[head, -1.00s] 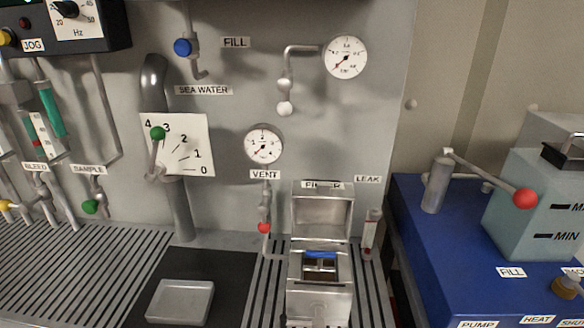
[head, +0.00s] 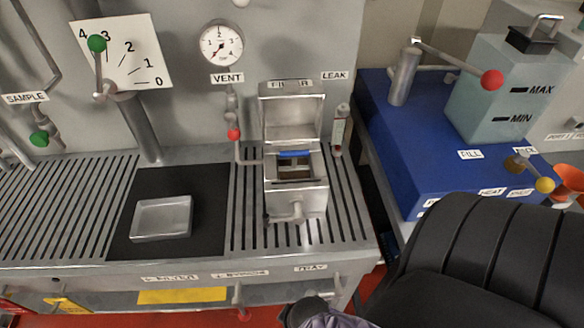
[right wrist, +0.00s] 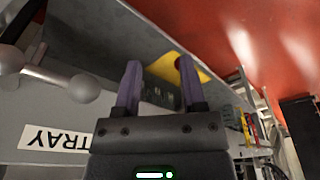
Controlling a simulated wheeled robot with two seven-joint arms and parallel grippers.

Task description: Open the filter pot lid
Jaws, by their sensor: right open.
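The filter pot (head: 296,196) is a steel box on the slatted bench, below the wall panel. Its lid (head: 290,106) stands raised upright at the back, and the pot's top is open. A blue-edged part (head: 294,155) shows inside the opening. A bent handle (head: 288,214) is on the pot's front. My right gripper (right wrist: 158,85) is open and empty in the right wrist view, below the bench edge by the tray label (right wrist: 54,138). In the head view my right arm covers the lower right, and its gripper end is at the bottom edge. My left gripper is not seen.
A shallow metal tray (head: 161,217) sits on a black mat (head: 205,185) left of the pot. The red-tipped vent valve (head: 234,133) is close to the pot's left side. A blue pump unit (head: 432,160) with a red-knobbed lever (head: 491,80) stands at the right.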

